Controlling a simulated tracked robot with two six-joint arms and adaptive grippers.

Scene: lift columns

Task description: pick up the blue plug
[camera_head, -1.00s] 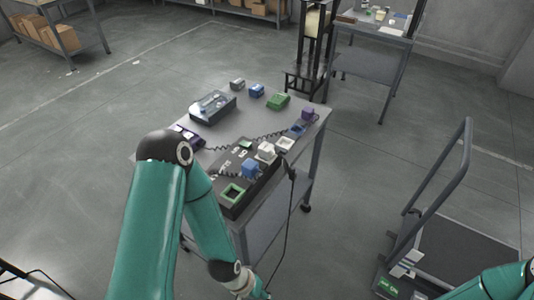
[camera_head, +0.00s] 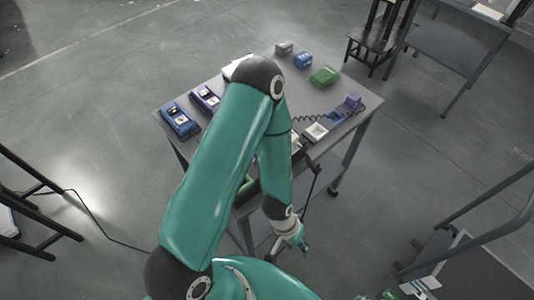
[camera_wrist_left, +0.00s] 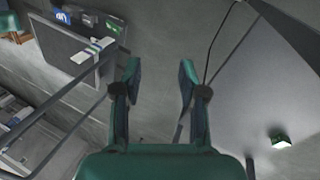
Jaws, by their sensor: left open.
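A small blue block (camera_head: 303,60) stands at the table's back edge, between a grey block and a green block; I cannot tell whether it is the plug. Another blue piece (camera_head: 337,117) lies by the purple block at the right. My left arm covers the middle of the table, including the dark panel's blue piece seen earlier. My left gripper (camera_head: 303,247) hangs low in front of the table, apart from these things. In the wrist view it (camera_wrist_left: 160,76) is open, with nothing between its fingers. My right gripper is out of view.
The grey table (camera_head: 262,60) also holds a blue device (camera_head: 180,118), a purple device (camera_head: 206,98), a green block (camera_head: 325,76) and a white block (camera_head: 316,132). A black cable hangs at its front edge. A cart handle (camera_head: 480,205) stands at the right.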

